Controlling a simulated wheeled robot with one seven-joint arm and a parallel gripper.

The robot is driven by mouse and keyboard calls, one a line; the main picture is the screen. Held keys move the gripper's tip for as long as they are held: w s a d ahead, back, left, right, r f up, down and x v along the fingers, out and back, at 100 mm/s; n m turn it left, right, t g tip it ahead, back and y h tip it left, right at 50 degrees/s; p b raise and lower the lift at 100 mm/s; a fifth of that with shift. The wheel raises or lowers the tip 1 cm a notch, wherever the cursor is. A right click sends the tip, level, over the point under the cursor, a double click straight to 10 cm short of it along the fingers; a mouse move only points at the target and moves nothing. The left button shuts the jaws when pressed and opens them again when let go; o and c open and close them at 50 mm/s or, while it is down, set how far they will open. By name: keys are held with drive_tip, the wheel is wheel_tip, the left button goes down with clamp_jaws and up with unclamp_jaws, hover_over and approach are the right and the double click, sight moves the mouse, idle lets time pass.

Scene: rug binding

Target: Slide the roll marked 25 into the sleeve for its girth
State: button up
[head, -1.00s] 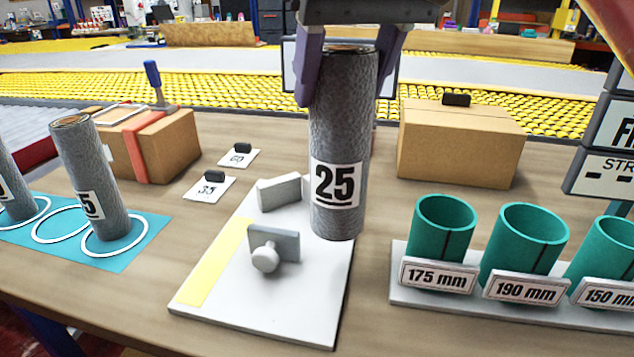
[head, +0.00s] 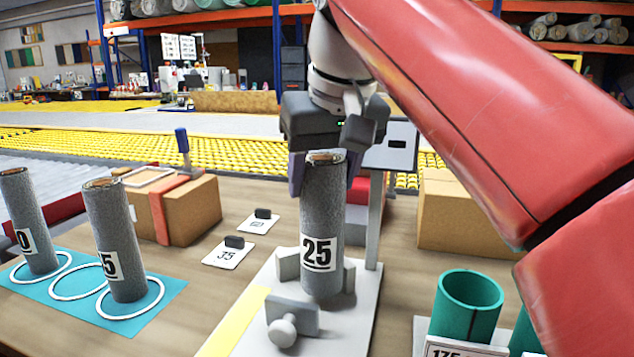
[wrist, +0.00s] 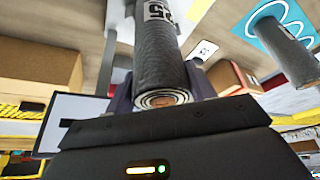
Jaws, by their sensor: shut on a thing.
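The grey roll marked 25 (head: 322,215) is upright between the pale blocks (head: 287,265) of a white measuring stand (head: 345,330). I cannot tell whether its foot touches the plate. My gripper (head: 323,180) is shut around its upper part from behind. The wrist view shows the roll (wrist: 158,60) between the fingers, its coiled end towards the camera. A teal sleeve (head: 468,305) stands at the lower right, its label partly cut off, reading 175 before. A second sleeve (head: 524,335) is mostly hidden by my arm; the other sleeve is out of view.
Two more rolls (head: 118,245) (head: 32,225) stand on a blue mat (head: 185,290) at left. Small cards marked 35 (head: 228,255) and another number lie between. Cardboard boxes (head: 195,210) (head: 450,215) stand behind. A post with a panel (head: 395,150) rises behind the stand. A knob (head: 283,330) sits in front.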

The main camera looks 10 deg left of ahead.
drive_tip(key=w+a+f, duration=0.2)
drive_tip(key=w, duration=0.1)
drive_tip(key=o, duration=1.4)
drive_tip(key=shift+f, duration=0.1)
drive_tip(key=shift+o, duration=0.2)
